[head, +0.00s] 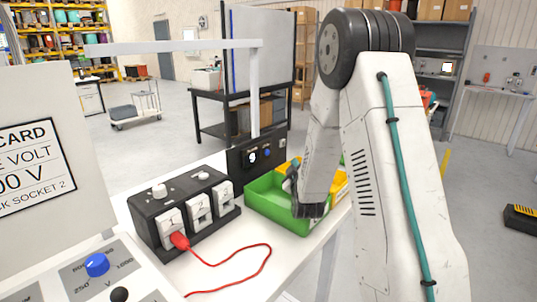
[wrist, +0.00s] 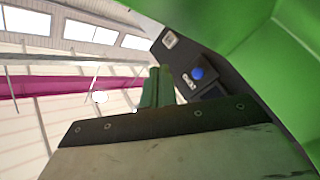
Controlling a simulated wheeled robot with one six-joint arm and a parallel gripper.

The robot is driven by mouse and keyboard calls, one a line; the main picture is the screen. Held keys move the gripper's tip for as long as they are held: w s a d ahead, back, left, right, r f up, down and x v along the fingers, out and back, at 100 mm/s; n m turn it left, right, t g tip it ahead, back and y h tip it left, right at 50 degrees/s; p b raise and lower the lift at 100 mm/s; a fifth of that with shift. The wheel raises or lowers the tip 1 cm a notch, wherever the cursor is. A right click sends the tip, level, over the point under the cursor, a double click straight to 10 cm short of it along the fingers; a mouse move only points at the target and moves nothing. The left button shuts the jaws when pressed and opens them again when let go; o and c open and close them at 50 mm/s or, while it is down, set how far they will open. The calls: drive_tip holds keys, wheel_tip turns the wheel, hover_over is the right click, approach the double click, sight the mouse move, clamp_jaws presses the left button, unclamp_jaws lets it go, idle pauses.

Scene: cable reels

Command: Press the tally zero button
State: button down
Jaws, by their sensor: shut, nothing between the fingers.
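The black tally box (head: 248,165) stands at the back of the white bench, with a small lit display (head: 252,157) and a blue button (head: 267,152) on its front. In the wrist view, the blue button (wrist: 197,73) and the box (wrist: 208,70) show just right of my fingers. My gripper (wrist: 157,72) has its green fingers together, with nothing between them. The fingertips look apart from the button. In the head view, my gripper (head: 292,172) is partly hidden behind my arm, above the green bin. No label on the button is readable.
A green bin (head: 262,197) lies in front of the tally box; its wall also fills the wrist view's right (wrist: 235,25). A black socket block (head: 182,205) with a red plug (head: 180,240) and cable stands to the left. A yellow bin (head: 340,182) is behind my arm.

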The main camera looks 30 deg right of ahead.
sight(267, 153)
drive_tip(key=shift+w, duration=0.1)
drive_tip(key=w+a, duration=0.3)
drive_tip(key=w, duration=0.5)
drive_tip(key=shift+w, duration=0.15)
idle(1.9)
drive_tip(key=shift+w+a, duration=0.2)
drive_tip(key=shift+w, duration=0.1)
drive_tip(key=shift+w+a, duration=0.15)
drive_tip(key=shift+w, duration=0.25)
idle(0.6)
idle(0.3)
drive_tip(key=shift+s+d, duration=0.3)
drive_tip(key=shift+s, duration=0.5)
